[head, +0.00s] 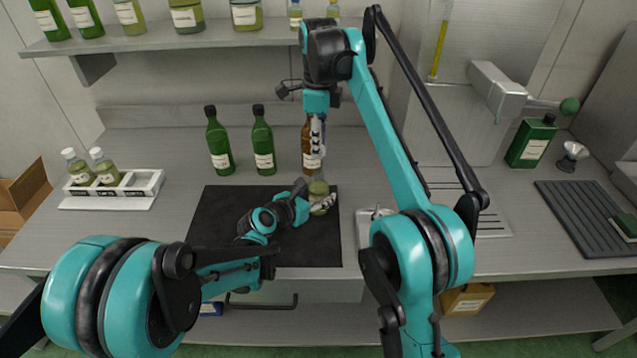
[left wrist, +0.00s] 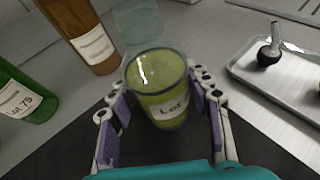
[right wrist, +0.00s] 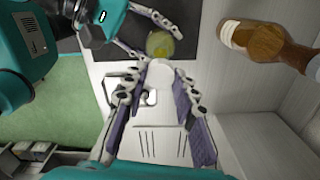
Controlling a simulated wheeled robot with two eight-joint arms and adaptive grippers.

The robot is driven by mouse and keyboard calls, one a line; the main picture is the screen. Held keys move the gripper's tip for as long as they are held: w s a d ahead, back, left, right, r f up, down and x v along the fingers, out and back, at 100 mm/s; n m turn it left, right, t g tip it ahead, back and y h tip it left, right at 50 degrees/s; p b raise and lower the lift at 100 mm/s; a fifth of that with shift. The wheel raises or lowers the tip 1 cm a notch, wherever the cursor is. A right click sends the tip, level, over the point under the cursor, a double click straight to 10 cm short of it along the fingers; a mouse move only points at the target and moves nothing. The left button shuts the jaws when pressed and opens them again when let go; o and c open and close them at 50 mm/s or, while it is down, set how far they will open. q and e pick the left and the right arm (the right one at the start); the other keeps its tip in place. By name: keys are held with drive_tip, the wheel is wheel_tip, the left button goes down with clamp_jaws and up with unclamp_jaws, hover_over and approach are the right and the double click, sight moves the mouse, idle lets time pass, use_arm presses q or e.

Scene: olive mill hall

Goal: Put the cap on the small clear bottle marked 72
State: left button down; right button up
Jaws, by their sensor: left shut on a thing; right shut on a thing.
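The small clear bottle (head: 318,187) holds yellow-green oil and stands upright at the right side of the black mat. It fills the middle of the left wrist view (left wrist: 158,88); its label starts "Lot", the number is unreadable. My left gripper (head: 322,204) is shut around its body. My right gripper (head: 318,156) points down above the bottle, its fingers shut on a white cap (right wrist: 160,73). In the right wrist view the cap is close beside the bottle's outline (right wrist: 160,44). I cannot tell whether cap and bottle touch.
A brown bottle (head: 307,138) stands close behind the clear bottle, with two green bottles (head: 263,145) to its left. A white rack (head: 147,190) with two capped bottles is at the left. A metal tray (left wrist: 270,85) lies right of the mat (head: 215,215). The mat's left part is free.

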sight(319, 172)
drive_tip(key=shift+f, duration=2.05)
drive_tip(key=shift+f, duration=0.15)
drive_tip(key=shift+f, duration=0.75)
drive_tip(key=shift+f, duration=0.55)
drive_tip(key=m, duration=0.4)
drive_tip(key=shift+m, duration=0.4)
drive_tip(key=m, duration=0.5)
drive_tip(key=shift+m, duration=0.3)
